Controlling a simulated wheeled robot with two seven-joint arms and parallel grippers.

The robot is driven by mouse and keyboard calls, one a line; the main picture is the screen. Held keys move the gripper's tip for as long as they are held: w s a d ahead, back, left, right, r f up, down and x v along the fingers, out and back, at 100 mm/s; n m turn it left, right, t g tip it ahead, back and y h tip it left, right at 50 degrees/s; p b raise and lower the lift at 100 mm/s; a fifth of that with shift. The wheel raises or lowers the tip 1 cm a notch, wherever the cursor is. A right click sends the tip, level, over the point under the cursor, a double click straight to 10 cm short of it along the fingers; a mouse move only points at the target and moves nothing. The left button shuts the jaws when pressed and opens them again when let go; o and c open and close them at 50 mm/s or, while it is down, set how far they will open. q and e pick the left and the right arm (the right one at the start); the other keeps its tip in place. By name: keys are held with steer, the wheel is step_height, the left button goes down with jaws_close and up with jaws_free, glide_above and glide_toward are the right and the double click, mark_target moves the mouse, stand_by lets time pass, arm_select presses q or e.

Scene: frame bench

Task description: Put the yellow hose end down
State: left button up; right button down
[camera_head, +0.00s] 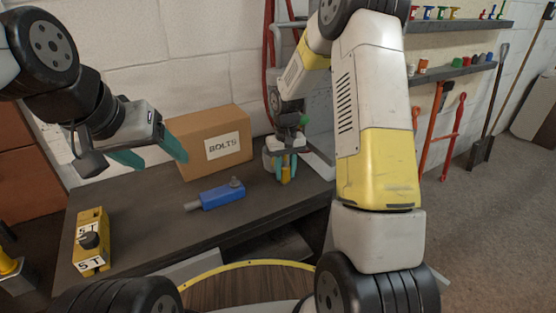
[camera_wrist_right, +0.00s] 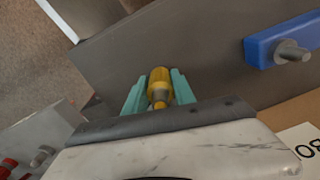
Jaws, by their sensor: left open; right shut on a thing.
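The yellow hose end (camera_wrist_right: 159,87) sits between the teal fingers of my right gripper (camera_wrist_right: 159,95), which is shut on it. In the head view the yellow hose end (camera_head: 286,174) shows below the right gripper (camera_head: 282,165), near the bench's right part. From these views I cannot tell whether its tip touches the bench top. My left gripper (camera_head: 148,157) is open and empty, above the bench at the left, in front of the cardboard box.
The dark bench (camera_head: 150,215) holds a cardboard box (camera_head: 200,150) marked BOLTS, a blue tool-like block (camera_head: 222,195) and a yellow block (camera_head: 92,240) with a black knob. Bare bench top lies between these. Shelves (camera_head: 455,73) and tools hang on the right wall.

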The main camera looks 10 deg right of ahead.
steer(key=shift+f, duration=0.15)
steer(key=c, duration=1)
jaws_free()
steer(key=shift+c, duration=0.2)
step_height(320, 180, up, 13)
steer(key=shift+f, duration=0.2)
steer(key=s+r+t, duration=0.2)
steer(key=s+r, duration=0.2)
steer(key=s, duration=0.4)
steer(key=s+r+t+y, duration=0.1)
steer(key=s+r+t, duration=0.1)
steer(key=s+r, duration=0.3)
steer(key=s+r+m+t+y, duration=0.1)
steer(key=s+r, duration=0.3)
steer(key=s, duration=0.8)
steer(key=shift+s+d+r+t, duration=0.25)
steer(key=shift+d+r+t, duration=0.1)
steer(key=shift+t, duration=0.25)
